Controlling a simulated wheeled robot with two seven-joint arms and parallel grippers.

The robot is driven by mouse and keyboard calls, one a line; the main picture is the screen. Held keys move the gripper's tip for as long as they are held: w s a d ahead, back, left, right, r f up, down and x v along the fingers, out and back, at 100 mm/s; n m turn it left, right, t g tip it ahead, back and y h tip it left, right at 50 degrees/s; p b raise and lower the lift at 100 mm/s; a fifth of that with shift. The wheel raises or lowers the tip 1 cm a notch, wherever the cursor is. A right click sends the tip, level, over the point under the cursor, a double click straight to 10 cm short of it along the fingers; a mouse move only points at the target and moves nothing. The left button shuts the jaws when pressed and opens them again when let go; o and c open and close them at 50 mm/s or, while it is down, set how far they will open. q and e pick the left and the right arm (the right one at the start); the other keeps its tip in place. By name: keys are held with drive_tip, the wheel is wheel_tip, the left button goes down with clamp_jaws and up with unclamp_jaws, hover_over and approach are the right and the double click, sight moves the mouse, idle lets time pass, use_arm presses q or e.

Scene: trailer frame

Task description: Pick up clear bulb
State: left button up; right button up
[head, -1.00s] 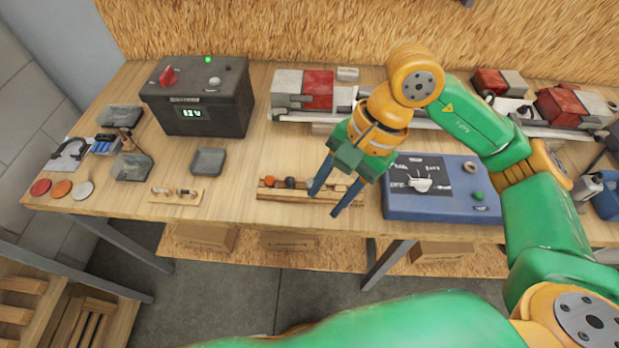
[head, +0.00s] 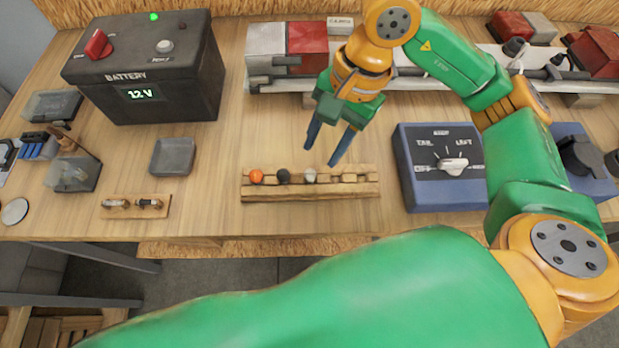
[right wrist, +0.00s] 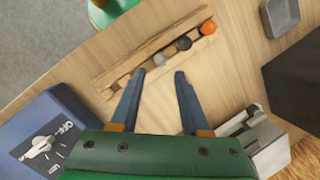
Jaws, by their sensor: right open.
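The clear bulb (head: 309,175) looks pale grey-white and sits in the wooden bulb rack (head: 340,191), to the right of a dark bulb (head: 283,176) and an orange bulb (head: 256,176). In the right wrist view the clear bulb (right wrist: 162,60) lies just beyond the fingertips, between their lines. My right gripper (head: 325,155) is open and empty, pointing down, with its fingertips behind and above the rack. It also shows open in the right wrist view (right wrist: 160,75). My left gripper is not in view.
A blue switch box (head: 440,192) stands right of the rack. A black battery box (head: 150,70) and a small grey tray (head: 172,156) are to the left. A small wooden holder (head: 136,206) lies near the front edge.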

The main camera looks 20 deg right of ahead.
sight(312, 170)
drive_tip(key=shift+w+a+f+p, duration=0.15)
drive_tip(key=shift+f+p, duration=0.15)
drive_tip(key=shift+f, duration=0.2)
drive_tip(key=p+x, duration=0.2)
drive_tip(key=x, duration=0.3)
drive_tip(key=shift+f+p, duration=0.25)
drive_tip(key=shift+p, duration=0.1)
drive_tip(key=shift+a+f, duration=0.1)
drive_tip(key=shift+f, duration=0.15)
drive_tip(key=shift+c, duration=0.4)
drive_tip(key=c, duration=0.5)
